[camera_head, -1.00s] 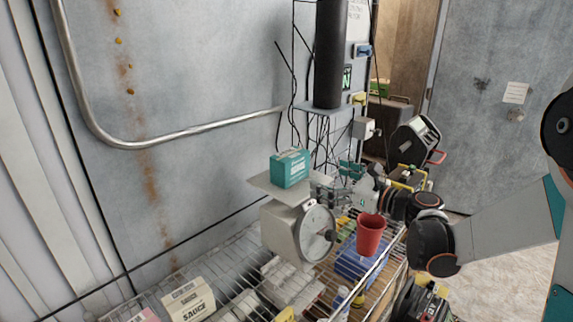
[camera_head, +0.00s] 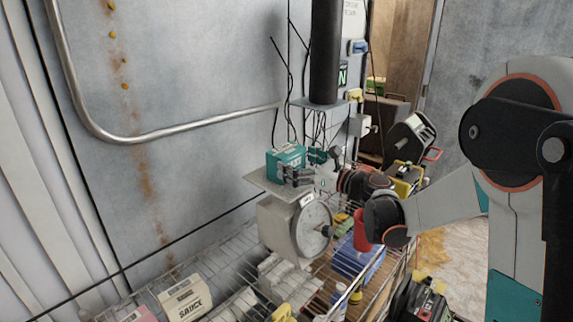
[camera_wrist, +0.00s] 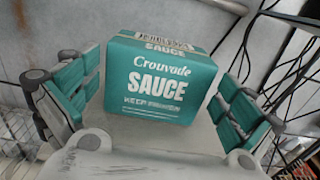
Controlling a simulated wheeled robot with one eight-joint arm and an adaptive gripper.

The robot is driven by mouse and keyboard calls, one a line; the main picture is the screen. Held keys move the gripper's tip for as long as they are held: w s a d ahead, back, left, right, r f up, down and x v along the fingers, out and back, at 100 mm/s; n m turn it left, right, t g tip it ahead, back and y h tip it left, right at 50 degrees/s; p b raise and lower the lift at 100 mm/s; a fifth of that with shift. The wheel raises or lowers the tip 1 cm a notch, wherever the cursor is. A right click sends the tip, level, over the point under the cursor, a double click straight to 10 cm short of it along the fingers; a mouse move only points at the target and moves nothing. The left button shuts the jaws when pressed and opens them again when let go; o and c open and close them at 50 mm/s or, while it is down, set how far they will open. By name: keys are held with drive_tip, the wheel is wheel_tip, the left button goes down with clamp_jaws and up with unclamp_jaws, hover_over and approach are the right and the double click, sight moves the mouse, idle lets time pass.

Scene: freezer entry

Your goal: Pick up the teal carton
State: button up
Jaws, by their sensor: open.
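The teal carton (camera_head: 287,158), printed "Crouvade SAUCE", sits upright on the flat pan (camera_head: 262,181) of a dial scale (camera_head: 294,228). In the wrist view the carton (camera_wrist: 160,85) fills the middle, between the two teal-padded fingers of my gripper (camera_wrist: 158,108). The fingers stand open, one on each side, with visible gaps to the carton. In the head view my gripper (camera_head: 308,168) reaches in from the right at the carton's height and hides part of its right side.
The scale stands on a wire rack (camera_head: 225,270). A red cup (camera_head: 361,232) and blue boxes (camera_head: 357,260) are below my wrist. A sauce box (camera_head: 186,298) lies at front left. A wall rail (camera_head: 190,128) and a black cylinder (camera_head: 325,50) are behind.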

drive_tip(key=x, duration=0.4)
drive_tip(key=shift+f+b, duration=0.35)
drive_tip(key=shift+f, duration=0.05)
drive_tip(key=c, duration=1.4)
